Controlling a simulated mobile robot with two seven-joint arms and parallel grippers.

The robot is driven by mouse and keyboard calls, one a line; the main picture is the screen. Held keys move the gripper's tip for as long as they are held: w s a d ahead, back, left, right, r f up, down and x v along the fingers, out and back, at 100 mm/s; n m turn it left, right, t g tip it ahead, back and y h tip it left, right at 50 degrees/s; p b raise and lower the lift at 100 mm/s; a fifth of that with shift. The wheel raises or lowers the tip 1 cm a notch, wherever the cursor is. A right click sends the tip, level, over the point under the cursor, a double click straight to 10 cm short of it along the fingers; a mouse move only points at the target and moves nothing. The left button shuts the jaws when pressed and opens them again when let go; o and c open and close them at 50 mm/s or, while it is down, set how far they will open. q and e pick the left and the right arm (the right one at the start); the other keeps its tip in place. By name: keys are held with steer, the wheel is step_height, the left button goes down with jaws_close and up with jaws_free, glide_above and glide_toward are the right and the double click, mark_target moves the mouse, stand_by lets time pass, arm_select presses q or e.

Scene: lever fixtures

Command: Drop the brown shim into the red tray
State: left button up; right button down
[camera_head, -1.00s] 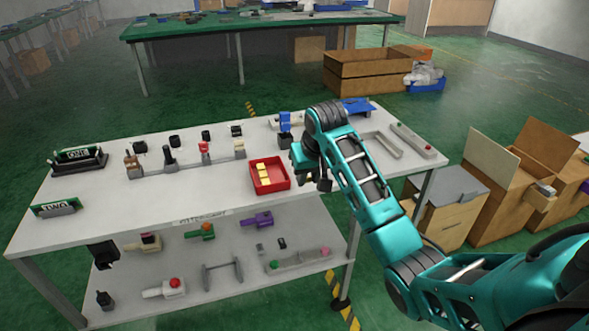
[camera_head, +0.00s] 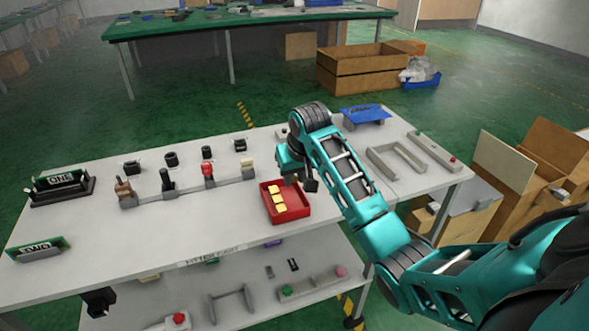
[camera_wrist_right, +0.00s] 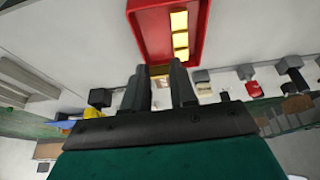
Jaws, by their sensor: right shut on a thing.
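The red tray (camera_head: 294,213) lies on the white table with several yellow blocks (camera_head: 277,199) in it. In the right wrist view the tray (camera_wrist_right: 152,36) is at the top, beyond the fingertips. My right gripper (camera_head: 299,181) is at the tray's far right rim in the head view, seemingly above it. In the right wrist view my right gripper (camera_wrist_right: 161,80) is shut on a small brown piece, the brown shim (camera_wrist_right: 160,83), showing between the fingers. The shim is not clear in the head view. My left gripper is out of view.
A row of levers, including a red one (camera_head: 208,172), stands left of the tray. Grey rails (camera_head: 397,160) and a blue piece (camera_head: 364,115) lie to the right. The table front is clear.

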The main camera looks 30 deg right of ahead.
steer(key=shift+f, duration=2.1)
steer(key=c, duration=0.8)
jaws_free()
steer(key=shift+r, duration=0.1)
steer(key=v, duration=1.2)
steer(key=shift+s+a+r, duration=0.1)
steer(key=shift+s+r, duration=0.15)
steer(key=shift+r, duration=0.05)
steer(key=shift+f, duration=0.1)
